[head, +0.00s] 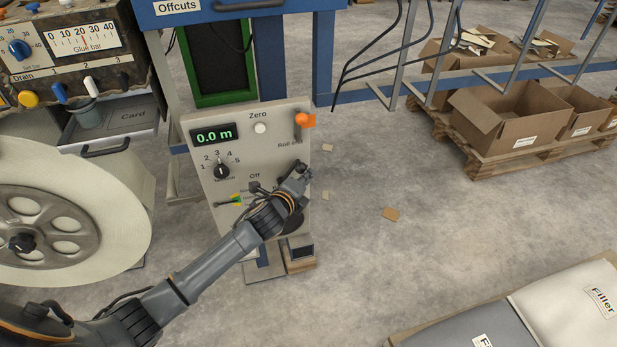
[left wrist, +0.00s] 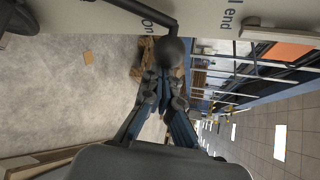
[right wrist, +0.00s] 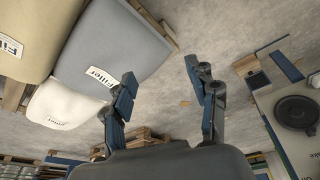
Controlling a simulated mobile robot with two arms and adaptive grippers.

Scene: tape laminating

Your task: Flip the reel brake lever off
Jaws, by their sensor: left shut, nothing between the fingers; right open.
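A dark lever with a round ball end (left wrist: 173,51) stands out from the grey control panel (head: 190,140) in the left wrist view, near a printed "On". The panel's "Off" label shows in the head view, left of my left gripper (head: 301,172). That gripper is shut and empty, its fingertips (left wrist: 163,78) right by the ball end; I cannot tell whether they touch it. In the head view my arm hides most of the lever. My right gripper (right wrist: 160,75) is open and empty, away from the panel.
A large pale roll (head: 125,215) stands left. Filler sacks (head: 565,305) lie lower right; cardboard boxes (head: 500,125) sit behind. Floor right of the panel is mostly clear.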

